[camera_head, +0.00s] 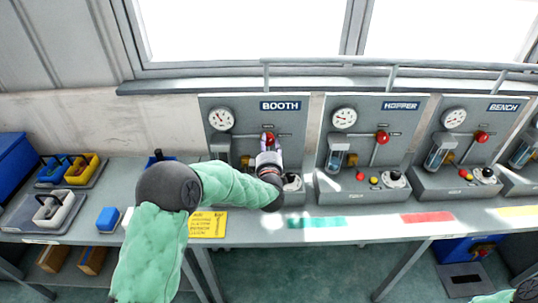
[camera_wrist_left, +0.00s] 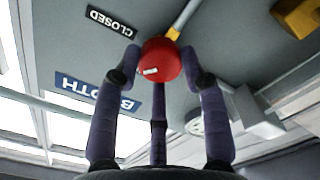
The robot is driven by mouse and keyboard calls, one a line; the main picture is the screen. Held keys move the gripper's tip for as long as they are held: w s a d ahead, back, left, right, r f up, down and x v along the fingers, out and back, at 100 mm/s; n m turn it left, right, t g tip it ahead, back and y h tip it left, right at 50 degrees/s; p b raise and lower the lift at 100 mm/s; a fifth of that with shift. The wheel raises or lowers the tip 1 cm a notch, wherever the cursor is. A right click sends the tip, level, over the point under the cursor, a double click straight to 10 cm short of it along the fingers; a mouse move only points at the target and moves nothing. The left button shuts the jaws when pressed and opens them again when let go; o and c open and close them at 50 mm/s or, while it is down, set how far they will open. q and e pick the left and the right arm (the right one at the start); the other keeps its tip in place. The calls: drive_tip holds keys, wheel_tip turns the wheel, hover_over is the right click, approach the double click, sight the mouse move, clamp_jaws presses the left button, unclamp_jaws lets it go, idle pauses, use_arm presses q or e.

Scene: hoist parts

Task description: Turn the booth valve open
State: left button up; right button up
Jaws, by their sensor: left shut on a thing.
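The booth valve's red ball knob (camera_wrist_left: 160,66) sits between the dark fingers of my left gripper (camera_wrist_left: 160,85) in the left wrist view. The fingers are shut around it. A grey lever rod (camera_wrist_left: 186,15) with a yellow section runs from the knob toward the top edge. A CLOSED label (camera_wrist_left: 112,22) is on the panel near the knob. In the head view my left gripper (camera_head: 268,150) is at the BOOTH panel (camera_head: 241,108), and the knob shows red (camera_head: 268,138) at its tip. My arm and gripper hide much of the lower panel.
The HOPPER panel (camera_head: 366,118) and BENCH panel (camera_head: 464,124) stand to the right, each with a gauge and red knob. A blue block (camera_head: 108,219) and trays lie at the left of the bench. A yellow card (camera_head: 208,224) lies near the front edge.

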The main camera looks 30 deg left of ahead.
use_arm(q)
drive_tip(key=n+b, duration=0.2)
drive_tip(key=b, duration=0.1)
drive_tip(key=n+b, duration=0.3)
drive_tip(key=b, duration=0.1)
drive_tip(key=n+b, duration=0.2)
drive_tip(key=b, duration=0.1)
drive_tip(key=shift+a+n, duration=0.3)
drive_tip(key=shift+s+r+n+b, duration=0.1)
drive_tip(key=shift+n+b, duration=0.5)
drive_tip(key=shift+b, duration=0.4)
drive_tip(key=o, duration=1.1)
drive_tip(key=shift+a, duration=0.1)
drive_tip(key=shift+o, duration=0.2)
